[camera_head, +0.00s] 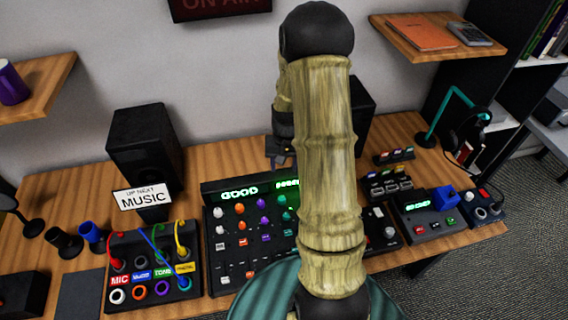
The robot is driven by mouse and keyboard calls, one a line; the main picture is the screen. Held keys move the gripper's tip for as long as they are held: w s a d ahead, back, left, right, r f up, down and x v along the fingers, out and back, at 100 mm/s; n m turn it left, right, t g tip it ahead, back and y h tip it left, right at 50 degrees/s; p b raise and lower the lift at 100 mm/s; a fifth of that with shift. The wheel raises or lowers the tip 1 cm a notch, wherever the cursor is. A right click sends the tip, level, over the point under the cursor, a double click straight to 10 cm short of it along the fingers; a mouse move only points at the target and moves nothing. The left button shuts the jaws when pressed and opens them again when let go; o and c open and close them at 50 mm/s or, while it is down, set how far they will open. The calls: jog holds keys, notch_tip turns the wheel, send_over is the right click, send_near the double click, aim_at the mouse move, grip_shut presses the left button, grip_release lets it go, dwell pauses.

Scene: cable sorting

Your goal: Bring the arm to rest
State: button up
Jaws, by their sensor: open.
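My arm, with bamboo-like links, rises through the middle of the picture, bends at a dark joint at the top and comes down behind its own upright link. My gripper (281,152) shows partly to the left of that link, small and dark, above the back of the desk behind the mixing console (222,258). Its jaws are open and I see nothing held between them. Part of the hand is hidden by my arm.
A black speaker (145,145) and a MUSIC sign (142,196) stand left of my gripper. A patch box (150,295) with plugged coloured cables sits front left. A headphone stand (432,125) is at right. Wall shelves (440,45) jut out at both sides.

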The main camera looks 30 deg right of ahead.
dwell(0.3)
jog(key=s+a+r+n+t, duration=0.2)
jog(key=s+a+r+n, duration=0.3)
jog(key=s+a+r, duration=0.7)
jog(key=shift+s+a+r, duration=0.2)
jog(key=shift+a+r, duration=0.25)
jog(key=shift+a, duration=0.75)
